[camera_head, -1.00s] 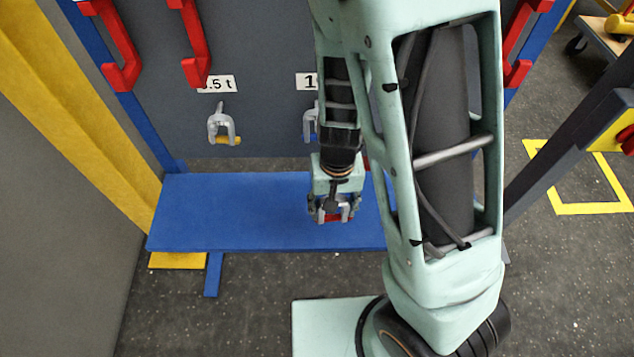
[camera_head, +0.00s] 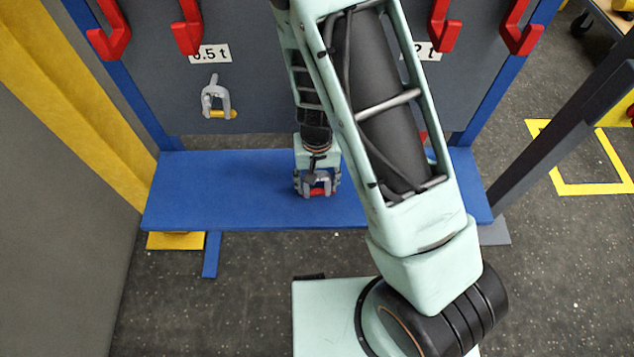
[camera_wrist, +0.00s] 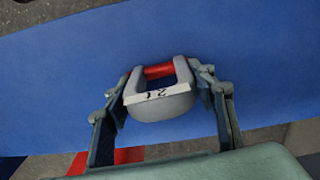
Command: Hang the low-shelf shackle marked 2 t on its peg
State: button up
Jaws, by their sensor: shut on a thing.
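The grey shackle (camera_wrist: 160,104) with a red pin carries a white tag reading 2 t in the wrist view. My gripper (camera_head: 317,187) is shut on it, one finger on each side. In the head view the shackle (camera_head: 318,182) is low over the blue shelf, partly hidden by the fingers. I cannot tell whether it touches the shelf. On the grey board, a sign ending in "2 t" (camera_head: 428,52) shows past my arm. The peg below it is hidden behind my arm; a small red bit (camera_head: 423,137) shows there.
The blue shelf (camera_head: 220,190) is clear to the left of my gripper. A shackle with a yellow pin (camera_head: 216,100) hangs under the 0.5 t sign (camera_head: 210,54). Red hooks (camera_head: 443,28) stick out along the upper board. A yellow post (camera_head: 80,90) stands at the left.

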jog(key=shift+f, duration=0.15)
jog(key=o, duration=1.7)
jog(key=shift+o, duration=0.2)
jog(key=r+p, duration=0.1)
jog(key=r, duration=0.4)
jog(key=r+p, duration=0.2)
jog(key=r, duration=0.4)
jog(key=shift+w+a, duration=0.1)
jog(key=shift+w, duration=0.1)
jog(key=shift+w+f, duration=0.1)
jog(key=shift+f, duration=0.05)
